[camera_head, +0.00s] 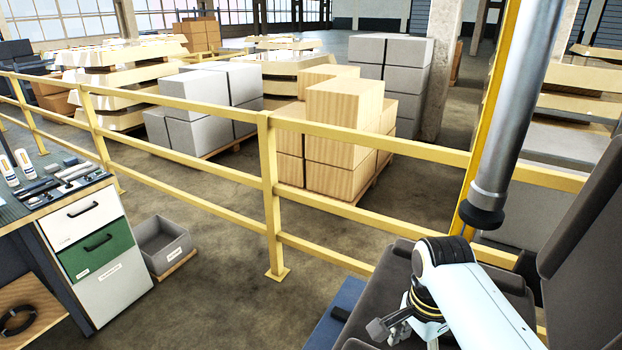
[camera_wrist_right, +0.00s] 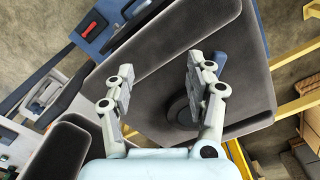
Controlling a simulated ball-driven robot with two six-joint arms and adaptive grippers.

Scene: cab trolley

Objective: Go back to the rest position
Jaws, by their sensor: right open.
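My right arm comes in at the lower right of the head view. My left gripper is not in view.
The dark seat (camera_head: 403,262) and its backrest (camera_head: 590,215) stand close around my right arm. A yellow railing (camera_head: 268,190) crosses the view. A workbench with drawers (camera_head: 95,232) is at left, beside a grey bin (camera_head: 163,245).

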